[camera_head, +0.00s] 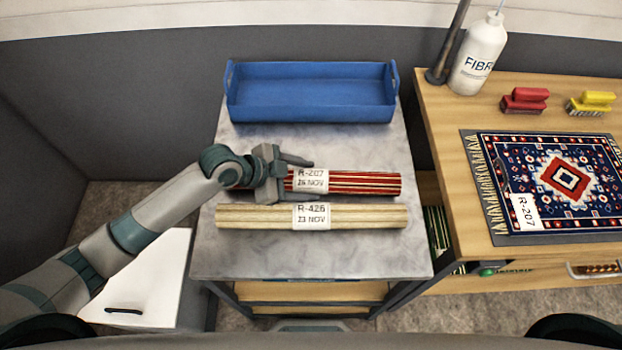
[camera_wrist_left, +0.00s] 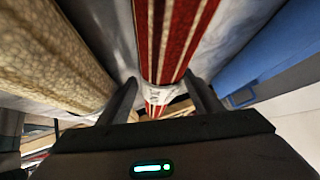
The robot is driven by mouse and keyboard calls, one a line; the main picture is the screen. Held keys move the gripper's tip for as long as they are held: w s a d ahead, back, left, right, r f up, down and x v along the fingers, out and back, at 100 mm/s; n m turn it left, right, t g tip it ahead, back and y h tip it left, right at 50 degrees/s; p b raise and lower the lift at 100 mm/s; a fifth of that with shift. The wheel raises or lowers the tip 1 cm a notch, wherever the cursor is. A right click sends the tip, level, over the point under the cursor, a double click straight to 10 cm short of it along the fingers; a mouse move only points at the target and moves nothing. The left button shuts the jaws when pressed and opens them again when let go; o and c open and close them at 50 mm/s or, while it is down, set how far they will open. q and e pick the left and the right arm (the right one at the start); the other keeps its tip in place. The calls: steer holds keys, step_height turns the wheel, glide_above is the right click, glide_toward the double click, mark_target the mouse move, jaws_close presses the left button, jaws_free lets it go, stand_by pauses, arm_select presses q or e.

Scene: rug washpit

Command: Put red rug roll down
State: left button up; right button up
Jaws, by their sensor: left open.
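The red rug roll (camera_head: 365,184), red with cream stripes and a white label reading R-207, lies on the grey marbled table top (camera_head: 250,255). My left gripper (camera_head: 293,177) is open at the roll's left part, with its fingers on either side of it near the label. In the left wrist view the red roll (camera_wrist_left: 165,45) runs between the two open fingers (camera_wrist_left: 160,100). Whether the fingers touch it cannot be told. The roll's left end is mostly hidden behind the gripper. My right gripper is not in view.
A cream rug roll (camera_head: 375,216), labelled R-426, lies just in front, parallel to the red one. An empty blue tray (camera_head: 310,113) stands at the back. A wooden bench (camera_head: 445,130) at right holds a patterned rug (camera_head: 595,175), brushes (camera_head: 525,101) and a white bottle (camera_head: 478,55).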

arm_select(q)
steer(key=shift+r, duration=0.1)
steer(key=c, duration=1.3)
steer(key=shift+c, duration=0.2)
